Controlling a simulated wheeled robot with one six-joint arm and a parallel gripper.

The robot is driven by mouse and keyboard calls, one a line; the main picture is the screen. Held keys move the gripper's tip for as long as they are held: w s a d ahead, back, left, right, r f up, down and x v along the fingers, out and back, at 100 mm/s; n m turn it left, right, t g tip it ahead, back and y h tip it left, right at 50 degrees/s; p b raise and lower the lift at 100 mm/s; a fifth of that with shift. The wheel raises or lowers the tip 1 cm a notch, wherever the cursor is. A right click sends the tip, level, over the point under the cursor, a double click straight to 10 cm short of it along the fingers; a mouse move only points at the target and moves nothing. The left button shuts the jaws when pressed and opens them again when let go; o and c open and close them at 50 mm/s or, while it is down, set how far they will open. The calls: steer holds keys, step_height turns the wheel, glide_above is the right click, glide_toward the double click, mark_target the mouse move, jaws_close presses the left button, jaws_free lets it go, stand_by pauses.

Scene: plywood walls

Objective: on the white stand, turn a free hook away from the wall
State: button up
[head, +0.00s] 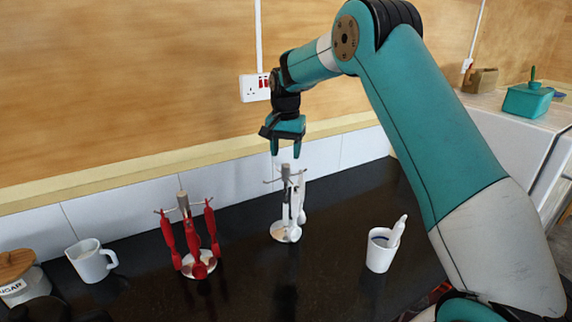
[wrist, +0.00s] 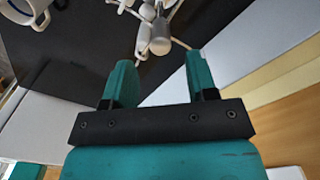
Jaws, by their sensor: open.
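The white stand (head: 285,232) is upright on the black counter, near the wall. It has a grey-topped post with hooks around its top, and white utensils (head: 299,208) hang from some of them. At least one hook (head: 268,181) to the left looks bare. My gripper (head: 285,152) is open and empty, pointing down just above the top of the stand, apart from it as far as I can tell. In the wrist view the open fingers (wrist: 160,80) show with the stand's top (wrist: 160,38) just beyond them.
A second stand with red utensils (head: 168,241) is to the left. A white mug (head: 92,261) and a sugar jar (head: 22,278) are further left. A white cup (head: 379,252) holding a white utensil is at the right. The tiled wall (head: 130,208) is close behind.

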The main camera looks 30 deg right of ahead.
mark_target(286, 165)
step_height(286, 165, down, 6)
steer(key=shift+r+p, duration=0.1)
steer(key=shift+p, duration=0.55)
jaws_close()
